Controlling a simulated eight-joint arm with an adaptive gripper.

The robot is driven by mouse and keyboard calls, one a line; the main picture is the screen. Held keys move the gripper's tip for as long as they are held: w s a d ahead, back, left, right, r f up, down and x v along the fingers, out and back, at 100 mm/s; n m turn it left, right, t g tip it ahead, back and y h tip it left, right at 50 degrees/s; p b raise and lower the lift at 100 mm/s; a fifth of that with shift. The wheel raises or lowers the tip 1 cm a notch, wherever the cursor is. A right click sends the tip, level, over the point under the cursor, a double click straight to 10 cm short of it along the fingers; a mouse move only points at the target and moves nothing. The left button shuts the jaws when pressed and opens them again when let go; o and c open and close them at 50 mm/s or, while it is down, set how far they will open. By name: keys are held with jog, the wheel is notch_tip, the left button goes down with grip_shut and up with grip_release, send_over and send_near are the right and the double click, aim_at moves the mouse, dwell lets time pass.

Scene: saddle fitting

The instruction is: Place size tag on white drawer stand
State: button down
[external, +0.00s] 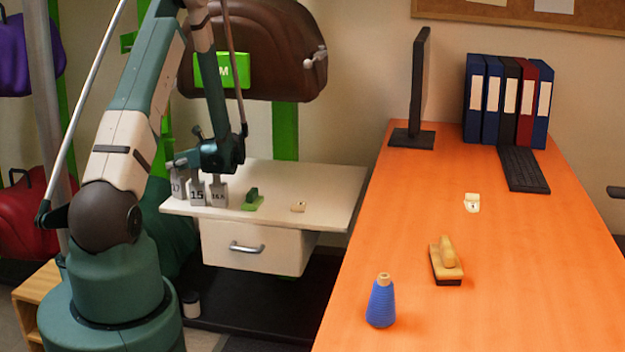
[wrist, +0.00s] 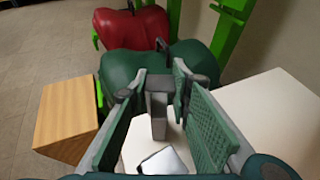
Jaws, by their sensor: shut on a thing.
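The white drawer stand (external: 335,182) is beside my arm in the external view. Three grey size tags are at its left end: a leftmost one (external: 179,184) with a partly hidden number, one marked 15 (external: 197,192), and one at right (external: 218,191) with a small number. My gripper (external: 180,161) reaches left over them. In the wrist view its pads stand either side of a grey tag (wrist: 157,112), apparently the leftmost; the gripper is shut on it. Whether this tag touches the stand top is unclear. A pale tag-like piece (wrist: 166,161) shows nearer the camera.
A green block (external: 252,200) and a small beige piece (external: 298,206) lie on the stand. A wooden box (wrist: 70,115) stands at left in the wrist view.

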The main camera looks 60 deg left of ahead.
jog(key=shift+f, duration=0.15)
jog(key=c, duration=2.1)
grip_release()
jog(key=shift+w+d+r, duration=0.25)
jog(key=shift+d+r, duration=0.15)
jog(key=p+v, duration=0.2)
jog(key=v, duration=0.9)
jog(key=shift+s+r+p, duration=0.1)
jog(key=shift+p, duration=0.2)
